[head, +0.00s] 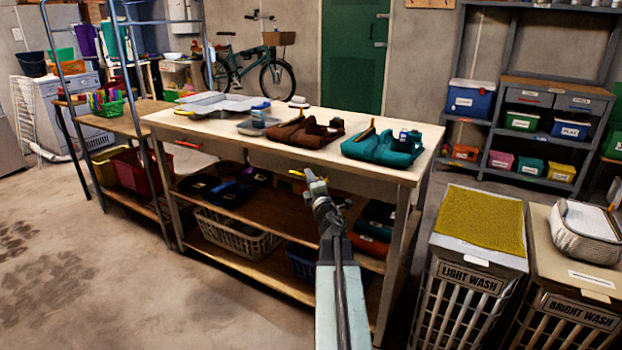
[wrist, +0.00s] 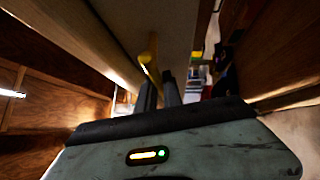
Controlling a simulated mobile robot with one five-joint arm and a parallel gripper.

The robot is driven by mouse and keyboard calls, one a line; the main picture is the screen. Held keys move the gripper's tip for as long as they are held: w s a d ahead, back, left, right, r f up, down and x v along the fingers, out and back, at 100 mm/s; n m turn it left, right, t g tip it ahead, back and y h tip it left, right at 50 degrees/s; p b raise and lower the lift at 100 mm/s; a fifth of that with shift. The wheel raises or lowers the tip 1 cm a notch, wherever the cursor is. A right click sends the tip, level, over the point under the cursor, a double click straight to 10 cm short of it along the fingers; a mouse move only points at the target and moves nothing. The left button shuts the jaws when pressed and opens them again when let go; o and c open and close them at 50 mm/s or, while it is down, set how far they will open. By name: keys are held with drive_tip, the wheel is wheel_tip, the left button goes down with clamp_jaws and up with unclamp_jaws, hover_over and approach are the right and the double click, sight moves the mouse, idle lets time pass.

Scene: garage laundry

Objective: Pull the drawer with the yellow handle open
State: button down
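The workbench (head: 250,143) has a drawer under its top with a yellow handle (head: 296,173). The drawer front looks flush with the bench, as far as I can see. My gripper (head: 314,178) is at the yellow handle, below the front edge of the top. In the wrist view the yellow handle (wrist: 147,66) slants down toward the dark fingertips of my gripper (wrist: 159,88). The fingers stand close together with a narrow gap. I cannot tell whether they grip the handle. My gripper and arm hide part of the drawer front.
A red handle (head: 188,145) is further left on the bench. Trays and tool bags, including a teal bag (head: 383,149), lie on top. A pale basket (head: 236,233) stands on the lower shelf. Light-wash hamper (head: 470,285) stands at right. Floor at left is clear.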

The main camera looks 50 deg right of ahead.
drive_tip(key=shift+s+d, duration=0.15)
drive_tip(key=shift+d, duration=0.1)
idle(1.1)
